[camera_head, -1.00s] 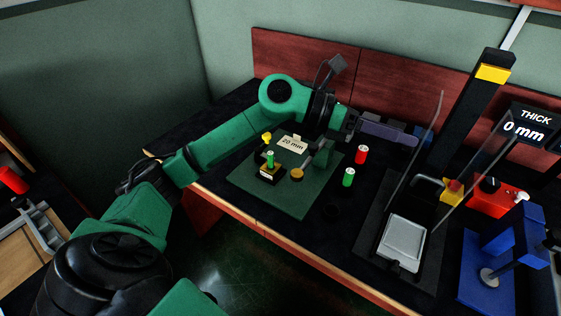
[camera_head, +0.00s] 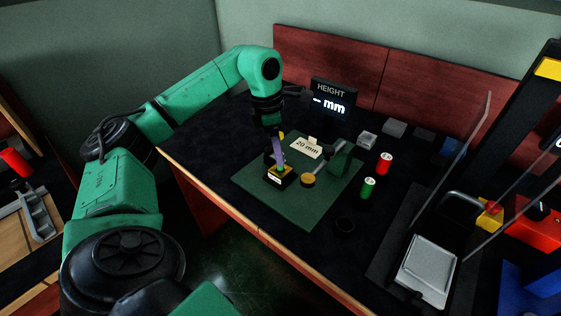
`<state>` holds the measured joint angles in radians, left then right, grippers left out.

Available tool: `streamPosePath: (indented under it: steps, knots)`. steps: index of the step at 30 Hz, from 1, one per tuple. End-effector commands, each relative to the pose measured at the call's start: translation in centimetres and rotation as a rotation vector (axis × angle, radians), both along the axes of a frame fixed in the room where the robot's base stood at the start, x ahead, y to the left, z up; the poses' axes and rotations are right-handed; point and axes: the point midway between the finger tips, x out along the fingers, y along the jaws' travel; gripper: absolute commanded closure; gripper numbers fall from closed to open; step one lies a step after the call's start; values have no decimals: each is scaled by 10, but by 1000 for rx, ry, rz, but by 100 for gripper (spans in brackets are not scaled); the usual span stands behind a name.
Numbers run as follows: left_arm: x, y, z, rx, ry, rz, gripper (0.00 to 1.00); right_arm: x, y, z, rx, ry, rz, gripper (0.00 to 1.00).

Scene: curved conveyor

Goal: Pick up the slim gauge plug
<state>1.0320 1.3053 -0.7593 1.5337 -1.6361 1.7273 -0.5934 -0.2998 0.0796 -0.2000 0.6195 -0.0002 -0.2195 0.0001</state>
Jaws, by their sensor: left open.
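A small black block with a yellow top (camera_head: 280,181) sits on the green mat (camera_head: 306,211). In it stands a slim green plug (camera_head: 281,171), mostly hidden now by my gripper; it may be the slim gauge plug. My left gripper (camera_head: 279,165) points down at this block, with its purple finger in front of the plug. It is open, and I cannot tell whether its fingers touch the plug. A red cylinder (camera_head: 384,163) and a green cylinder (camera_head: 368,187) stand right of the mat. My right gripper is not in view.
A "20 mm" card (camera_head: 306,148) and a round yellow-topped piece (camera_head: 308,180) are on the mat close to the block. A HEIGHT display (camera_head: 332,97) stands behind. A machine with a grey plate (camera_head: 428,262) is at the right.

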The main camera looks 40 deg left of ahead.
Motion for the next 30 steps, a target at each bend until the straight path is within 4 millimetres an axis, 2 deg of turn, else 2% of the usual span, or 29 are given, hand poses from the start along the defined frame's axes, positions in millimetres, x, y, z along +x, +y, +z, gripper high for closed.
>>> streamPosePath:
  steps: [1, 4, 11, 14, 15, 16, 26, 30]
  knots:
    - [2, 0, -11, -1, 5, -1, 41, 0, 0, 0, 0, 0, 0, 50]
    - [4, -2, -27, 0, 3, -1, 41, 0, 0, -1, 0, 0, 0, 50]
    - [5, -3, -31, -1, -1, -1, 41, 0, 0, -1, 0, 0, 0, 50]
    - [5, -3, -31, -1, -1, 0, 75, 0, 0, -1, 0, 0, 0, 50]
    - [5, -3, -31, -1, 0, 0, 90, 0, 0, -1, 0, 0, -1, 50]
    - [5, -3, -31, -1, 0, 0, 100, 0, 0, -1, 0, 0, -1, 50]
    - [5, -3, -29, -1, -1, 0, 100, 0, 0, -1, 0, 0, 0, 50]
    - [6, -3, -18, -2, -4, 0, 100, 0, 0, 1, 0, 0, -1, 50]
